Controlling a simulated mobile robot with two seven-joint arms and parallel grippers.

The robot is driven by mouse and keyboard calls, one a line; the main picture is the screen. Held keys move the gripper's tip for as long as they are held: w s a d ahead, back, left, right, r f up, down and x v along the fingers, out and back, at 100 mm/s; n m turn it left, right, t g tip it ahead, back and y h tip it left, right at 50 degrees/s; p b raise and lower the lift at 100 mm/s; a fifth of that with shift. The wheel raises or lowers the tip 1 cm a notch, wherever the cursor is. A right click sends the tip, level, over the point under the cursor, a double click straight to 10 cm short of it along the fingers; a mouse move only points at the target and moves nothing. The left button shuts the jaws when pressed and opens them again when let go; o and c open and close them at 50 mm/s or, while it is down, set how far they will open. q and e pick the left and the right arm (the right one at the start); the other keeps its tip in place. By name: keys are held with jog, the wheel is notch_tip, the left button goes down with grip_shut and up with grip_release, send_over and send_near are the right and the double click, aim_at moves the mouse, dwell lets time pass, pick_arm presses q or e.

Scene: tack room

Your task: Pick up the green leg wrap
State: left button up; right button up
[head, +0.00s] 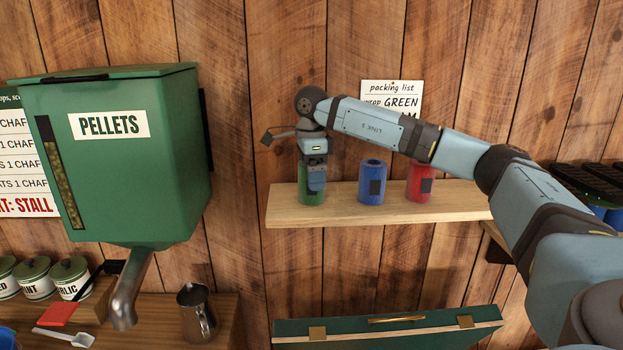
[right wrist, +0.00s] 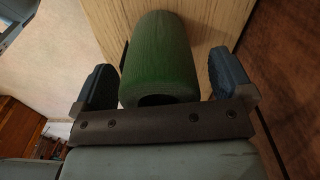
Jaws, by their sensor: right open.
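The green leg wrap (head: 311,197) stands upright near the left end of the wooden shelf (head: 450,212). It is a rolled cylinder, and in the right wrist view its green side (right wrist: 160,58) and hollow end show. My right gripper (head: 316,182) is over it from above in the head view and hides its upper part. In the right wrist view the open fingers (right wrist: 162,88) stand on either side of the wrap, with a gap visible on each side. My left gripper is not in view.
A blue wrap (head: 372,183) and a red wrap (head: 419,184) stand to the right on the same shelf. A green pellet bin (head: 120,180) hangs at left. A green case (head: 388,331) is below the shelf. A packing list (head: 391,90) hangs behind my right arm.

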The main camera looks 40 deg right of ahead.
jog(key=shift+f, duration=0.45)
jog(key=shift+c, duration=0.5)
jog(key=c, duration=1)
jog(key=shift+o, duration=0.2)
jog(key=shift+r, duration=0.2)
notch_tip(320, 180, up, 12)
jog(key=shift+f+b, duration=0.25)
jog(key=shift+b, duration=0.3)
notch_tip(320, 180, up, 8)
jog(key=p, duration=0.2)
jog(key=shift+r+p, duration=0.15)
jog(key=shift+p, duration=0.15)
